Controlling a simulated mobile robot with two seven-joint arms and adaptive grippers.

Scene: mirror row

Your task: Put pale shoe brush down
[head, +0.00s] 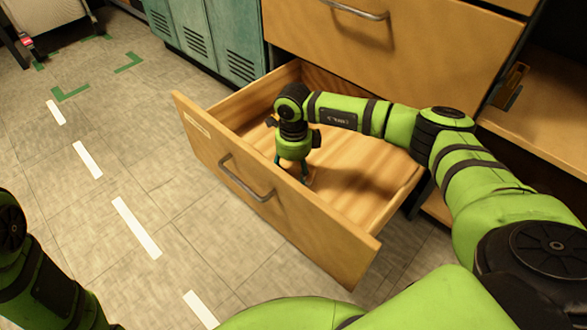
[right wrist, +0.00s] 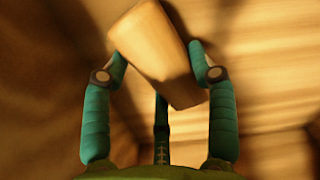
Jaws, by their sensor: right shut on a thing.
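The pale shoe brush (right wrist: 155,50) shows in the right wrist view as a plain, light wooden block, tilted between the fingers of my right gripper (head: 297,175). The gripper is shut on it, one finger on each side. In the head view the gripper points down inside the open drawer (head: 345,250), near its front panel. Only a small bit of the brush shows there, low by the fingertips. I cannot tell whether the brush touches the drawer's bottom. My left arm shows at the lower left; its gripper is out of view.
The drawer's bottom (head: 365,185) is bare to the right of my gripper. The drawer front with its handle (head: 245,180) and the side walls stand around the gripper. Teal lockers (head: 215,35) stand behind left, and an open shelf (head: 540,130) is at the right.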

